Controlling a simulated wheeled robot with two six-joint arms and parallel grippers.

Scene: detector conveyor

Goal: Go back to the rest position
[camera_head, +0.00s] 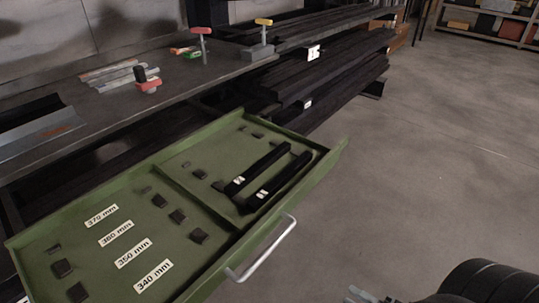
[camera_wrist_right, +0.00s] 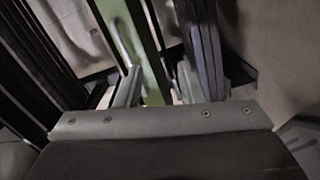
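My right gripper (camera_head: 362,295) is at the bottom edge of the head view, right of the drawer and apart from it. Its dark wrist (camera_head: 490,285) fills the bottom right corner. In the right wrist view the two grey fingers (camera_wrist_right: 158,86) stand apart with nothing held between them. My left gripper is in neither view. The green drawer (camera_head: 215,273) is pulled out, and its side also shows beyond the fingers in the right wrist view (camera_wrist_right: 146,50).
The drawer's metal handle (camera_head: 262,250) sticks out to the right. Two black bars (camera_head: 270,175), small dark blocks and length labels lie inside. A workbench (camera_head: 150,105) with clamps and dark stacked beams (camera_head: 320,75) stand behind. The floor (camera_head: 440,150) at right is clear.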

